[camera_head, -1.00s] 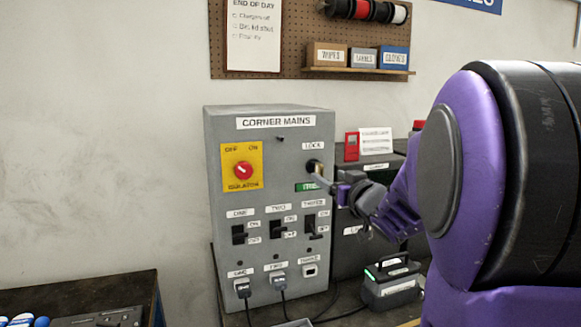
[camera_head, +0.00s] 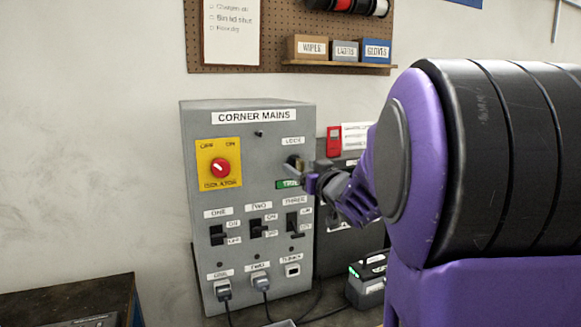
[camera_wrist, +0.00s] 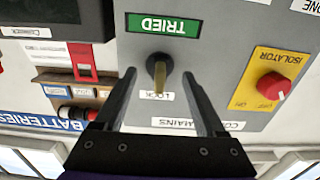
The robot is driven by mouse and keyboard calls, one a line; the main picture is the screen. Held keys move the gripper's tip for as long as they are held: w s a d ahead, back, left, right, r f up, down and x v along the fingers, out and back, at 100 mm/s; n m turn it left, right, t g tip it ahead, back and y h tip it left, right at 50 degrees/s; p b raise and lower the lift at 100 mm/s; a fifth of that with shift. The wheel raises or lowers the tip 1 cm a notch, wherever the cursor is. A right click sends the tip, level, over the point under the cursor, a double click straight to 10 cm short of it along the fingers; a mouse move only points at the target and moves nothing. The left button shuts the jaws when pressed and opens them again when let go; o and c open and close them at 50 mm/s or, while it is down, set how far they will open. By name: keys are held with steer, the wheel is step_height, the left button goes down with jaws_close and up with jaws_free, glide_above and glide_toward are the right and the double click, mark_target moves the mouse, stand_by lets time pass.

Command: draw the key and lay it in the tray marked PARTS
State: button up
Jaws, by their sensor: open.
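The key (camera_wrist: 158,78), a brass-coloured piece, stands out of the lock on the grey CORNER MAINS box (camera_head: 205,125). The LOCK label (camera_wrist: 157,95) shows upside down in the wrist view. My gripper (camera_wrist: 160,78) is open, with one finger on each side of the key and a visible gap to each. In the head view my gripper (camera_head: 293,173) is at the lock, on the box's right side, and largely hides the key. No tray marked PARTS can be made out; a pale edge (camera_head: 282,323) at the bottom of the head view is too cropped to identify.
A red isolator knob (camera_head: 221,168) is left of the lock, and a green TRIED sign (camera_wrist: 163,25) is close by it. Switches and plugged cables sit lower on the box. A dark charger-like unit (camera_head: 366,285) stands to the right. A dark bench (camera_head: 75,298) is at lower left.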

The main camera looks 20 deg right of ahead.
stand_by(0.7)
jaws_close()
stand_by(1.1)
steer(key=s, duration=0.6)
stand_by(1.2)
steer(key=shift+w+d, duration=0.1)
